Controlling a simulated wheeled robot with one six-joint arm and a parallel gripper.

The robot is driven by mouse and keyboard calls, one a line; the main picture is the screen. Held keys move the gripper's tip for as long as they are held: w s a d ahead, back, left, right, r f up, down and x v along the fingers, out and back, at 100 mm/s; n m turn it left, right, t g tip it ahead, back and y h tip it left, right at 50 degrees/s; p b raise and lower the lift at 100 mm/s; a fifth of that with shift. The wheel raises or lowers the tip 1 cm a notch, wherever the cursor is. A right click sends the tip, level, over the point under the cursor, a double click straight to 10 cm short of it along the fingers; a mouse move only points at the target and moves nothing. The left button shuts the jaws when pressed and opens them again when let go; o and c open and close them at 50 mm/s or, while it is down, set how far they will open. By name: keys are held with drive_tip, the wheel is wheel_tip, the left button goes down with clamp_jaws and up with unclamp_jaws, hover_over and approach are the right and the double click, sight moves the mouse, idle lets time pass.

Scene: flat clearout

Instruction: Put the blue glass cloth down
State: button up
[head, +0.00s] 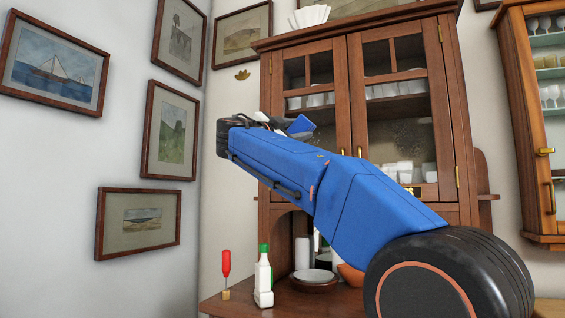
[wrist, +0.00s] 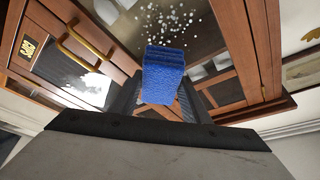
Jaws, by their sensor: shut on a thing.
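The blue glass cloth (wrist: 165,75) is a folded blue block in the middle of the wrist view. My gripper (wrist: 162,100) is shut on it, with a dark finger on each side. In the head view the cloth (head: 301,126) shows as a small blue patch beyond the end of my arm, raised in front of the cabinet. My arm hides much of the gripper there. In the wrist view the cloth appears close to a glass pane with white specks (wrist: 190,40); I cannot tell whether it touches.
The wooden cabinet (head: 464,120) has glass doors and white crockery inside. On its lower counter stand a white bottle with a green cap (head: 263,275), a red-handled tool (head: 226,264) and stacked plates (head: 314,276). Framed pictures hang on the left wall. A second cabinet (head: 517,110) is at right.

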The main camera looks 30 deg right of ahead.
drive_tip(key=w+d, duration=0.4)
drive_tip(key=d, duration=0.1)
drive_tip(key=shift+w+d, duration=0.15)
drive_tip(key=shift+d, duration=0.05)
idle(0.4)
